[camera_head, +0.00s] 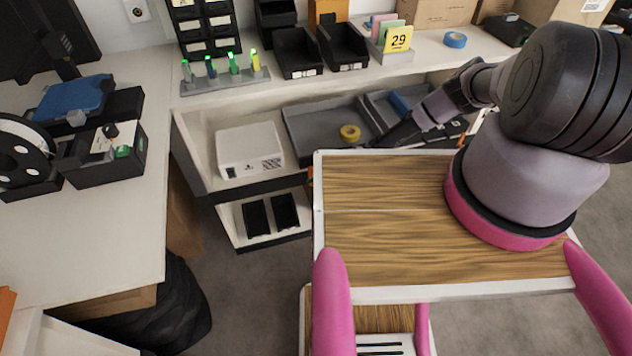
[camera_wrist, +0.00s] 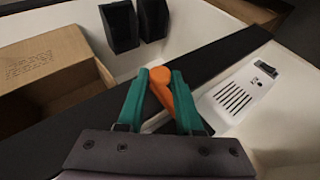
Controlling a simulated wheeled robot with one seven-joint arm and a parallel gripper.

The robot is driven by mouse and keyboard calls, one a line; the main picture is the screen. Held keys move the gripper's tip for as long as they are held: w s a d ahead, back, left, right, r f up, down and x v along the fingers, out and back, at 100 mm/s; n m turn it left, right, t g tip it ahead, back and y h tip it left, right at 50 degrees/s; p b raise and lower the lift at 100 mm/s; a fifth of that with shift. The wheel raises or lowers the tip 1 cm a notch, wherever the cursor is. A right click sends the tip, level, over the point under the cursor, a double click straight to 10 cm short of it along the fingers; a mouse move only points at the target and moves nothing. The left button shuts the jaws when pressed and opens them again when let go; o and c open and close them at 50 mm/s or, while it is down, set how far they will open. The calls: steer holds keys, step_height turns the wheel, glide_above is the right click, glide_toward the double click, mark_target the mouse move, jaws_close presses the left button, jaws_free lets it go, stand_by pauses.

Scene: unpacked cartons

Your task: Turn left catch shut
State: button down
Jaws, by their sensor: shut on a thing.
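In the wrist view, my gripper (camera_wrist: 160,76) has its two teal fingers closed around an orange catch (camera_wrist: 161,90). The catch has a rounded head and a short arm that slants down to the right between the fingers. It sits by a long dark edge strip (camera_wrist: 225,58) on a pale surface. The lower part of the catch is hidden by the fingers and the gripper body. In the head view, my arm reaches away toward the shelf unit, and I cannot make out the fingers or the held catch there.
In the wrist view, an open cardboard box (camera_wrist: 50,65) lies left, two black bins (camera_wrist: 120,25) stand behind, and a white vented device (camera_wrist: 240,90) is at right.

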steer(key=c, duration=0.6)
jaws_free()
steer(key=shift+d, duration=0.1)
steer(key=v, duration=1)
steer(key=shift+s+d+r, duration=0.15)
steer(key=shift+d+r, duration=0.05)
steer(key=shift+r, duration=0.05)
steer(key=shift+d, duration=0.15)
